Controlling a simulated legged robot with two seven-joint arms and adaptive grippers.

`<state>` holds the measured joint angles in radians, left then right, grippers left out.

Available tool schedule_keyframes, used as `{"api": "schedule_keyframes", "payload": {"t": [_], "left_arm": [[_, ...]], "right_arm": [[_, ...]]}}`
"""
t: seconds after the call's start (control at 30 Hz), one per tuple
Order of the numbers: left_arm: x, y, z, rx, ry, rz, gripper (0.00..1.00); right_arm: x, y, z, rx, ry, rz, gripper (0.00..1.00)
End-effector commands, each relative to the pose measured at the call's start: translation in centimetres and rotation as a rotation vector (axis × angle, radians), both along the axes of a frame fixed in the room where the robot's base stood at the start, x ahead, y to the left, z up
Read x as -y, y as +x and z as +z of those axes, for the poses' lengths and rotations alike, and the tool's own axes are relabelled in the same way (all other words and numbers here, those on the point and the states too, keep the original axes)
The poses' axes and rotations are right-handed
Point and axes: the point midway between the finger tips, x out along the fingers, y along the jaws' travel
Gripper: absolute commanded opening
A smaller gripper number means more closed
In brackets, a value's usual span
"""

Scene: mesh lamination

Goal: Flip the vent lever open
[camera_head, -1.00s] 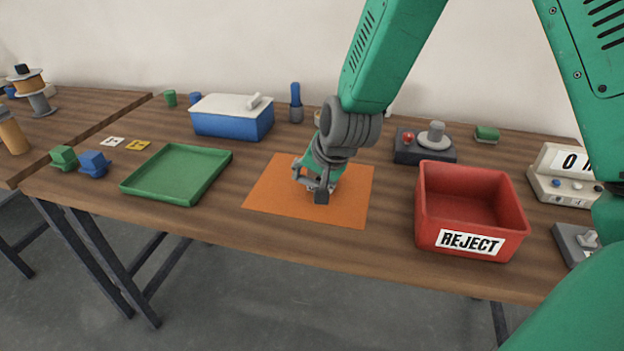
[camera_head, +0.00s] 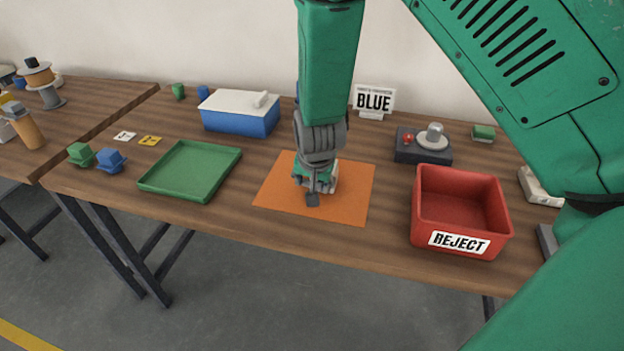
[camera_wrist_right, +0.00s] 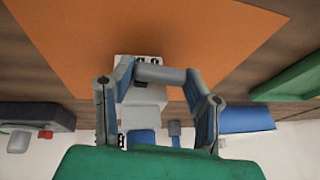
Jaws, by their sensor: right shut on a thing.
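My right gripper (camera_head: 314,188) points down over the orange mat (camera_head: 358,200). In the right wrist view, its two fingers (camera_wrist_right: 160,76) are shut on a grey bar (camera_wrist_right: 160,73) that lies across between the fingertips. The bar sits at a small pale block (camera_wrist_right: 146,95) on the mat; it looks like the vent lever, but I cannot tell for certain. The pale block is mostly hidden behind the gripper in the head view. How far the bar is turned cannot be seen. My left gripper is not in view.
A red REJECT bin (camera_head: 462,170) stands right of the mat and a green tray (camera_head: 190,171) left. Behind are a blue box with a white lid (camera_head: 240,103), a BLUE sign (camera_head: 373,101) and a dark unit with a red button (camera_head: 423,155).

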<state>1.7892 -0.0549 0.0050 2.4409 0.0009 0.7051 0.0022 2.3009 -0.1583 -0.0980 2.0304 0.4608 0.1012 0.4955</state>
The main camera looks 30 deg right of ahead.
Motion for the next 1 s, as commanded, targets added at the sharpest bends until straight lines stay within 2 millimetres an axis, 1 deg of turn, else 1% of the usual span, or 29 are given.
{"api": "schedule_keyframes", "payload": {"t": [0.03, 0.07, 0.1, 0.37, 0.47, 0.57, 0.8, 0.9, 1.0], "left_arm": [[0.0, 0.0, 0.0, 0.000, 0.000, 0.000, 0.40], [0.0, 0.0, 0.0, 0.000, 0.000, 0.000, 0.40], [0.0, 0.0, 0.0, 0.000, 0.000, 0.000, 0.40], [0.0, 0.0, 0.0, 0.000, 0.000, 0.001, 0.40], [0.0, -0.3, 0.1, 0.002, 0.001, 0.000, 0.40], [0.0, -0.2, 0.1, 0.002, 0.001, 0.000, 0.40], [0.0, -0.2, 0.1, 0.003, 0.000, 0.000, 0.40], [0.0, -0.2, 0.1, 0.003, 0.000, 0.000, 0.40], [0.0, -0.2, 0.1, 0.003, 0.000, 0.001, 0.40]], "right_arm": [[-0.2, -0.1, -0.2, -0.005, 0.002, 0.002, 0.50], [-0.2, -0.1, -0.2, -0.005, 0.002, 0.002, 0.60], [-0.2, -0.1, -0.2, -0.004, 0.002, 0.002, 0.64], [-0.1, -0.1, 0.0, -0.002, 0.002, 0.003, 0.64], [-0.2, -0.2, 0.4, 0.000, 0.002, 0.003, 0.64], [-0.5, -0.6, 1.6, 0.001, 0.001, 0.004, 0.64], [-1.6, -2.4, 6.2, 0.003, -0.001, 0.004, 0.64], [-2.0, -3.1, 8.0, 0.002, -0.001, 0.003, 0.64], [-2.3, -3.6, 9.3, 0.000, -0.001, 0.004, 0.64]]}}
